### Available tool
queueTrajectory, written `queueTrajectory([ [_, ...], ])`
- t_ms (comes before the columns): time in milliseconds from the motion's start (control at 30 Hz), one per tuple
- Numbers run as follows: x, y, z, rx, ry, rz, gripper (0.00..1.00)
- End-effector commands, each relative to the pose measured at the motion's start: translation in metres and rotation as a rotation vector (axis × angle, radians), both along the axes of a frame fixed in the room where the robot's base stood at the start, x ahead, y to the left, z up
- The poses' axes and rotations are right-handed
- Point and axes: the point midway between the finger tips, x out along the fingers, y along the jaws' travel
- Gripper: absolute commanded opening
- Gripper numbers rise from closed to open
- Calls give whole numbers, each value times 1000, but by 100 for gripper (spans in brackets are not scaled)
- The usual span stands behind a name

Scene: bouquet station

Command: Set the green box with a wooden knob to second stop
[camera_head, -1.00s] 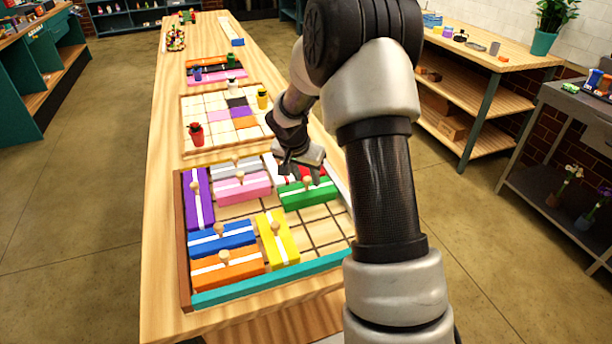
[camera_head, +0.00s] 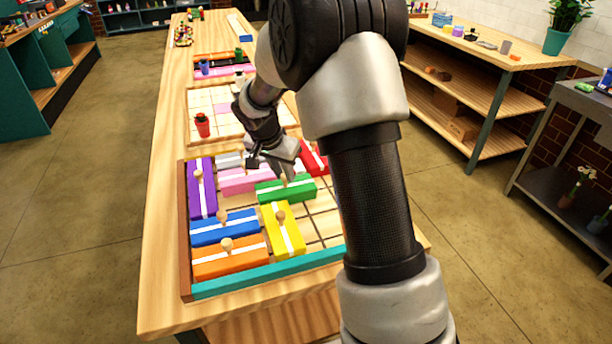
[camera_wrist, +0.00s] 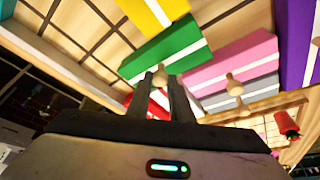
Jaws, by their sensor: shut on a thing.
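The green box (camera_head: 292,192) with a white stripe lies in the sliding-block tray (camera_head: 270,280). It sits behind the yellow box (camera_head: 284,236) and in front of the right part of the pink box (camera_head: 236,187). My gripper (camera_head: 284,176) is over the green box, shut on its wooden knob, which the fingers mostly hide. In the wrist view, the two fingers (camera_wrist: 164,82) stand close together against the green box (camera_wrist: 170,42). The pink box (camera_wrist: 235,62) is beside it there. Stop marks cannot be made out.
Purple (camera_head: 202,188), blue (camera_head: 222,230), orange (camera_head: 230,260) and red (camera_head: 314,157) boxes share the tray. Bare grid (camera_head: 325,215) shows right of the green and yellow boxes. A red flowerpot (camera_head: 203,125) stands on the grid board behind.

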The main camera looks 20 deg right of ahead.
Motion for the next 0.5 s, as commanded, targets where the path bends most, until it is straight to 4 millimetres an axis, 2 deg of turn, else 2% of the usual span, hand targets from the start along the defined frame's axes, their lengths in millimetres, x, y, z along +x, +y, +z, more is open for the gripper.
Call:
queueTrajectory([
  [100, 0, 6, -1, -7, 0, -6, 0],
  [400, 0, 7, 1, -6, 1, -9, 0],
  [433, 0, 7, 1, -6, 1, -9, 22],
  [500, -1, 7, 1, -6, 1, -9, 34],
])
